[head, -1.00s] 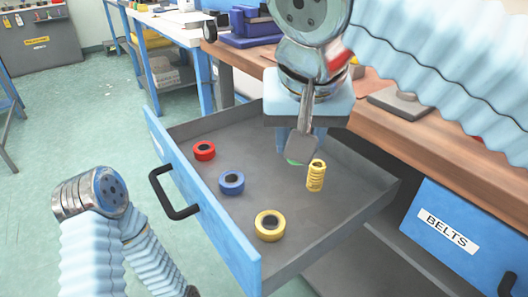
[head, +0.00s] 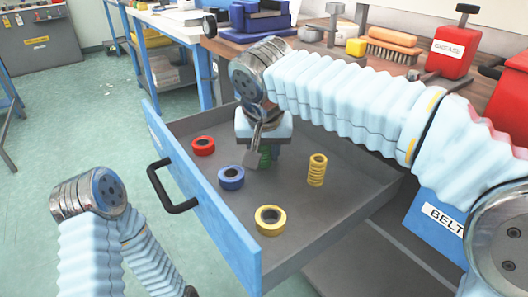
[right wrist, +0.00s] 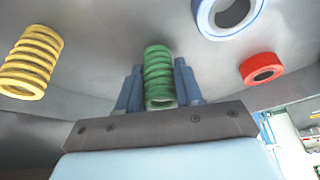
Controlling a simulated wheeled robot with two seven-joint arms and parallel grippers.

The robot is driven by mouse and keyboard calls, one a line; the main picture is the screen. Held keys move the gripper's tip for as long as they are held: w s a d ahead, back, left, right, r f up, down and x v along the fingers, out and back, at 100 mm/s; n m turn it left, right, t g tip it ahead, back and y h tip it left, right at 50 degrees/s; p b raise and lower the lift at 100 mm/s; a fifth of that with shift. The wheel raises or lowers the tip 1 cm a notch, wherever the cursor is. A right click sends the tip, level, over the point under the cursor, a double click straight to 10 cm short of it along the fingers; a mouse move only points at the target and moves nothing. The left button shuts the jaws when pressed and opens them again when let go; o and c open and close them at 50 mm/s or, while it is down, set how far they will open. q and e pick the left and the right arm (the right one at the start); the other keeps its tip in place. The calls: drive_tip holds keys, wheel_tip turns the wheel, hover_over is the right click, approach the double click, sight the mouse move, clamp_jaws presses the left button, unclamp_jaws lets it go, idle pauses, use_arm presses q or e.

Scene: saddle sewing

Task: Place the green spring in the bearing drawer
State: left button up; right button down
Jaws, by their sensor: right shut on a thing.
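The green spring (right wrist: 159,76) stands between the two fingers of my right gripper (right wrist: 158,88) in the right wrist view. That gripper is shut on it. In the head view my right gripper (head: 263,160) is low inside the open drawer (head: 333,209), and only a little of the green spring (head: 265,156) shows beside it. I cannot tell whether the spring touches the drawer floor. The yellow spring (head: 317,170) stands upright to the right of the gripper. My left arm shows at the lower left of the head view, but its gripper is out of view.
In the drawer are a red bearing (head: 203,146), a blue bearing (head: 231,178) and a yellow bearing (head: 270,220). The drawer has a blue front with a black handle (head: 173,190). A red grease can (head: 453,48) and brush (head: 394,45) are on the workbench.

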drive_tip(key=shift+f, duration=0.2)
drive_tip(key=c, duration=0.7)
unclamp_jaws()
drive_tip(key=shift+c, duration=0.2)
drive_tip(key=shift+s+r, duration=0.15)
drive_tip(key=shift+r, duration=0.4)
drive_tip(key=p+v, duration=0.2)
drive_tip(key=v, duration=0.9)
drive_tip(key=shift+p, duration=0.3)
drive_tip(key=shift+s+r, duration=0.1)
drive_tip(key=shift+s, duration=0.05)
